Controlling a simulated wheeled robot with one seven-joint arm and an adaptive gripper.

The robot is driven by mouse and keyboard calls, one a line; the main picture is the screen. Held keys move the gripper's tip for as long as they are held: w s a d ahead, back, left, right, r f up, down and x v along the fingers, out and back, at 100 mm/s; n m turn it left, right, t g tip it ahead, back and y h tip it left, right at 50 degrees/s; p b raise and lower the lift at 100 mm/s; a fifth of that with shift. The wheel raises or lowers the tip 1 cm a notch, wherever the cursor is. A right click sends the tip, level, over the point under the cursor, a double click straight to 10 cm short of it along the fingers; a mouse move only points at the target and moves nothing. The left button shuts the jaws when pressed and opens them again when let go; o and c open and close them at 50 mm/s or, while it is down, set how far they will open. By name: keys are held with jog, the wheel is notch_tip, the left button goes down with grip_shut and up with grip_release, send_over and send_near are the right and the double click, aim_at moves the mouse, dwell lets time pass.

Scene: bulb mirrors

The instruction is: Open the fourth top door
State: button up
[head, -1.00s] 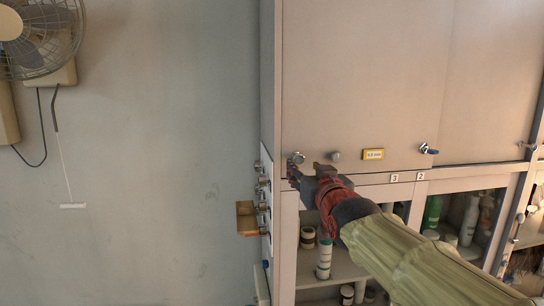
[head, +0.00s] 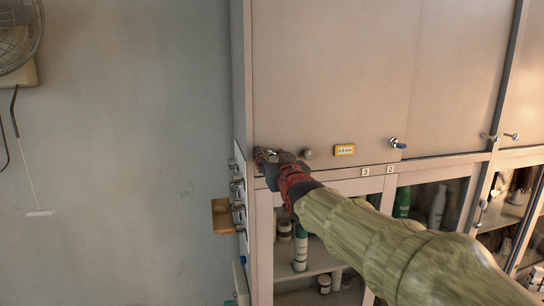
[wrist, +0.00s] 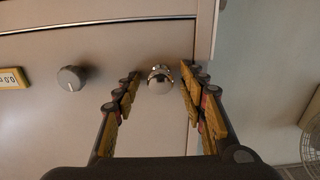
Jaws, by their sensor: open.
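The leftmost top door (head: 320,80) of the pale cabinet looks shut. A small chrome knob (head: 272,154) sits at its lower left corner, partly hidden by my gripper (head: 267,160). In the wrist view, which looks turned over, the chrome knob (wrist: 160,80) shows between the two yellow-padded fingers of my gripper (wrist: 162,73). The fingers are open, one on each side of the knob, with a visible gap on both sides. I cannot tell how deep the knob sits between them.
Glass-fronted shelves with bottles (head: 300,250) are below. A fan (head: 18,45) hangs on the left wall; the space before that wall is free.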

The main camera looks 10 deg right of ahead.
jog(key=shift+c, duration=0.7)
grip_shut()
